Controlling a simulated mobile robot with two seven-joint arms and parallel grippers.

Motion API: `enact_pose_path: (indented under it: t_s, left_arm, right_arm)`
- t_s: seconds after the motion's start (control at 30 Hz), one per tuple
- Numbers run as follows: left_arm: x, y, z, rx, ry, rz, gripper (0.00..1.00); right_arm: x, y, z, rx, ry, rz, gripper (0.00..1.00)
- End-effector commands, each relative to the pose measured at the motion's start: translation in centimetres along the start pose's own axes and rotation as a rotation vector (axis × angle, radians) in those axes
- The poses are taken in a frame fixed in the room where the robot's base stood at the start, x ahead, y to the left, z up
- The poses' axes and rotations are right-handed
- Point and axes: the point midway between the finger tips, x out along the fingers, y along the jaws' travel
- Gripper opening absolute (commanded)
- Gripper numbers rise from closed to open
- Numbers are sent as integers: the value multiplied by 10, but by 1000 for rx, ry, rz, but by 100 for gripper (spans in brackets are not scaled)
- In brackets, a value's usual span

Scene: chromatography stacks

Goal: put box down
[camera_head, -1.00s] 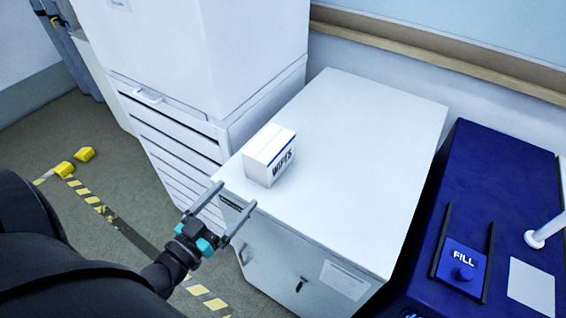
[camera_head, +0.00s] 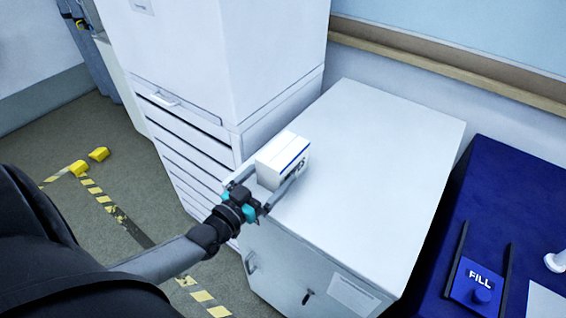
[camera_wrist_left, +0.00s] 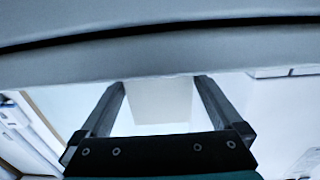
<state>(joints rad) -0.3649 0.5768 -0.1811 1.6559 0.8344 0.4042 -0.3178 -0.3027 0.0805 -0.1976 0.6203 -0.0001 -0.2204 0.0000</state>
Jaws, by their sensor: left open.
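The white wipes box (camera_head: 281,158) with a blue stripe sits upright near the front left corner of the white cabinet top (camera_head: 370,150). My left gripper (camera_head: 273,173) is open at the box's near side. Its fingers reach along both sides of the box, and the right one covers part of the label. I cannot tell whether they touch it. In the left wrist view the two open fingers (camera_wrist_left: 160,95) show with a pale block between them, which I cannot identify surely. My right gripper is not in view.
A tall white unit with drawers (camera_head: 190,145) stands close on the left. A blue unit marked FILL (camera_head: 485,215) stands to the right. Most of the cabinet top right of the box is clear. Yellow-black floor tape (camera_head: 115,215) runs along the floor at left.

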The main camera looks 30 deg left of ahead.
Motion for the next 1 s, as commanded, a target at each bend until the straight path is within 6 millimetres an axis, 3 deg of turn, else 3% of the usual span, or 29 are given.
enact_pose_path:
  t_s: [0.3, 0.67, 1.0]
  left_arm:
    - [39, 1, 1, 0, 3, -1, 100]
    - [46, 1, 1, 0, 0, 0, 100]
    - [46, 1, 1, 0, 1, 0, 63]
  right_arm:
    - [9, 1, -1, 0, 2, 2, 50]
    - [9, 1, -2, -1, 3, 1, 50]
    - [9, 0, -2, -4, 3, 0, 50]
